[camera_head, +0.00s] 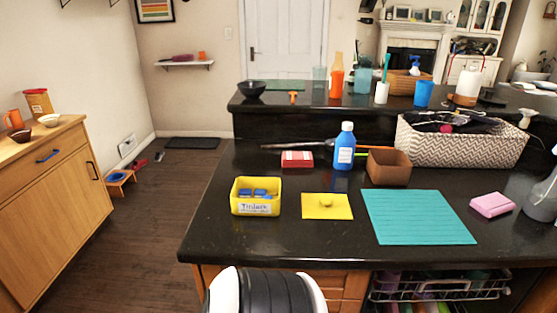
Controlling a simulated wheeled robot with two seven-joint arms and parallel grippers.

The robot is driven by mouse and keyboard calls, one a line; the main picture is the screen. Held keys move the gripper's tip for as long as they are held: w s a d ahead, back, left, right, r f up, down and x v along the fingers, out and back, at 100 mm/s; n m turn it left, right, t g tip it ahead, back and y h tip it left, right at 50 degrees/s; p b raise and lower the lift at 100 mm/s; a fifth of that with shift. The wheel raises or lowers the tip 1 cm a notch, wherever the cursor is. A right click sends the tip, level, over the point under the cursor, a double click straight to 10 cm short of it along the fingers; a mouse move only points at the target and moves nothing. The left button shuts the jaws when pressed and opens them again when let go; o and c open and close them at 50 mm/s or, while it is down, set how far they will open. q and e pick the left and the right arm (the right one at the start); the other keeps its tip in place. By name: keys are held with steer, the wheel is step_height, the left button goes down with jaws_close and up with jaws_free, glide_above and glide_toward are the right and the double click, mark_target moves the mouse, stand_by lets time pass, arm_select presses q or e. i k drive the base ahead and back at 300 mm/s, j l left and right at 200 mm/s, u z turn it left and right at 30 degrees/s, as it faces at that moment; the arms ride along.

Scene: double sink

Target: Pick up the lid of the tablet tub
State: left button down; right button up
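The tablet tub (256,207) is an open yellow box near the left front of the dark counter. It has a white label on its front and blue tablets inside. A flat yellow square with a small round knob, the lid (313,212), lies on the counter just right of the tub, apart from it. Nothing covers the lid. Neither of my grippers shows in this view.
A teal mat (417,217) lies right of the lid. A pink sponge (492,204) lies farther right. The counter's front strip is clear.

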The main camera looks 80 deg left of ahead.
mark_target(314, 207)
steer(key=u, duration=2.75)
